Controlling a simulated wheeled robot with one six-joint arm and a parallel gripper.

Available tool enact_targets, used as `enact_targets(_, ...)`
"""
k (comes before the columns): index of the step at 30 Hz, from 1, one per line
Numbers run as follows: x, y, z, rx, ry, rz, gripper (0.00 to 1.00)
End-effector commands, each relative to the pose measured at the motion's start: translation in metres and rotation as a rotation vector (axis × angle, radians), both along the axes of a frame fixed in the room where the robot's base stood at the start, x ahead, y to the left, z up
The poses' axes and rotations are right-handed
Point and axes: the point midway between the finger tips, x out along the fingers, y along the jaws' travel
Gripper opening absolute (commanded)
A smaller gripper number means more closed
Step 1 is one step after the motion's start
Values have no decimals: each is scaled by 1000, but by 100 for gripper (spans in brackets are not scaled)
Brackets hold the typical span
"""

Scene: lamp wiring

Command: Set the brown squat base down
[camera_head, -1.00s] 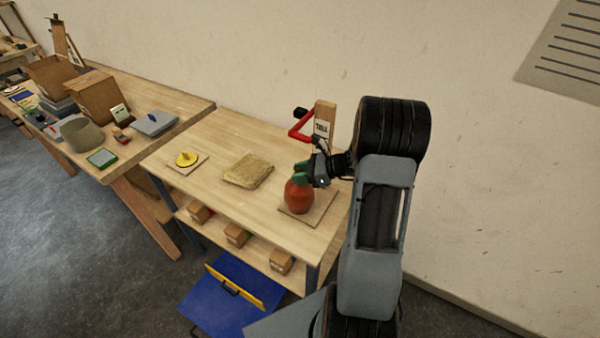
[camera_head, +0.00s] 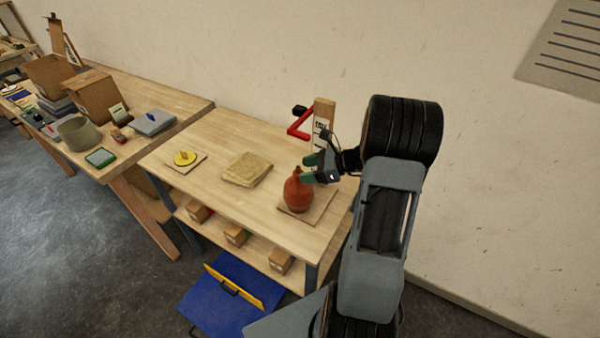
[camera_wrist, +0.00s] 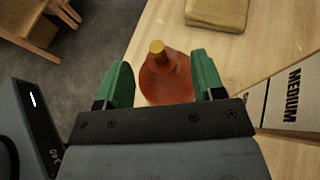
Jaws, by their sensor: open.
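The brown squat base (camera_head: 298,192) is a rounded reddish-brown body with a narrow neck. It stands upright on a square wooden board (camera_head: 322,205) at the right end of the workbench. In the wrist view the base (camera_wrist: 166,80) shows a yellowish top on its neck. My gripper (camera_head: 309,168) has green fingers and is open beside the neck, at the upper right of the base. In the wrist view the fingers of my gripper (camera_wrist: 161,82) are spread apart on either side of the base, with gaps visible.
A tan folded cloth or pad (camera_head: 246,169) lies mid-bench. A yellow disc (camera_head: 185,158) sits on a small board at the left. A wooden upright (camera_head: 323,118) with a label and a red bracket (camera_head: 299,124) stand behind my gripper. The bench's front middle is clear.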

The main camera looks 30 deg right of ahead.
Motion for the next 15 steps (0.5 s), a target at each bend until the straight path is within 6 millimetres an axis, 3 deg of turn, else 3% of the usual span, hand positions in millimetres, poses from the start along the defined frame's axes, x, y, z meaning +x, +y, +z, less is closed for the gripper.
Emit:
enact_targets(6,-22,-35,14,-2,-2,-4,62)
enact_targets(15,-42,-63,30,-2,-2,-1,62)
